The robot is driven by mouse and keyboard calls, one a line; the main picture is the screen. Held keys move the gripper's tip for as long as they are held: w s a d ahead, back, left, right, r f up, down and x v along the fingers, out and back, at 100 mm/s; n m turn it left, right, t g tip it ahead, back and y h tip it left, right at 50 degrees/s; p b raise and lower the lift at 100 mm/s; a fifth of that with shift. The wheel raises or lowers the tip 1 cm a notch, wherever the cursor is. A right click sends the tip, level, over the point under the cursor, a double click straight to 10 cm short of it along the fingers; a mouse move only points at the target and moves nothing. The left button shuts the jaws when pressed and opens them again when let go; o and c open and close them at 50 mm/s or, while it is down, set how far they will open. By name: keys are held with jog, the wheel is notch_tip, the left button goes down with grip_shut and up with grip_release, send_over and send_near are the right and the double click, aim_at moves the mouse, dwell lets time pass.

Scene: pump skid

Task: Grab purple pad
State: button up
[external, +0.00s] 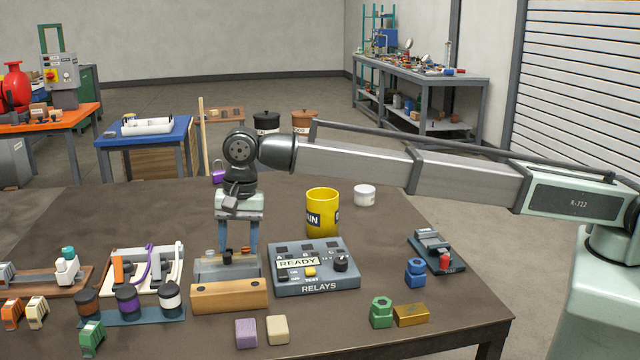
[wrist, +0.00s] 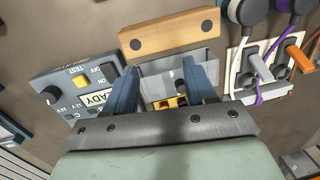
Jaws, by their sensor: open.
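The purple pad (external: 246,333) is a small rounded block lying on the brown table near its front edge, just left of a cream pad (external: 277,329). It does not show in the wrist view. My gripper (external: 238,248) points down over a small grey open-top bin (external: 213,272), behind the wooden block (external: 229,297) and the purple pad. In the wrist view my gripper (wrist: 165,72) has its two blue fingers apart, with nothing held between them. Small yellow and dark items (wrist: 170,102) show in the bin below the fingers.
The relay box (external: 316,268) stands right of my gripper, with a yellow mug (external: 322,212) behind it. A row of dark-topped jars (external: 127,301) stands to the left. Green and blue nuts and a brass block (external: 411,315) lie right. The table is clear around the pads' front.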

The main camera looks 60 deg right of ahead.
notch_tip(320, 180, up, 2)
jog(key=h, duration=0.1)
send_over(246, 328)
jog(key=shift+n, duration=0.3)
notch_tip(246, 328, down, 13)
jog(key=shift+f, duration=0.2)
jog(key=c, duration=0.8)
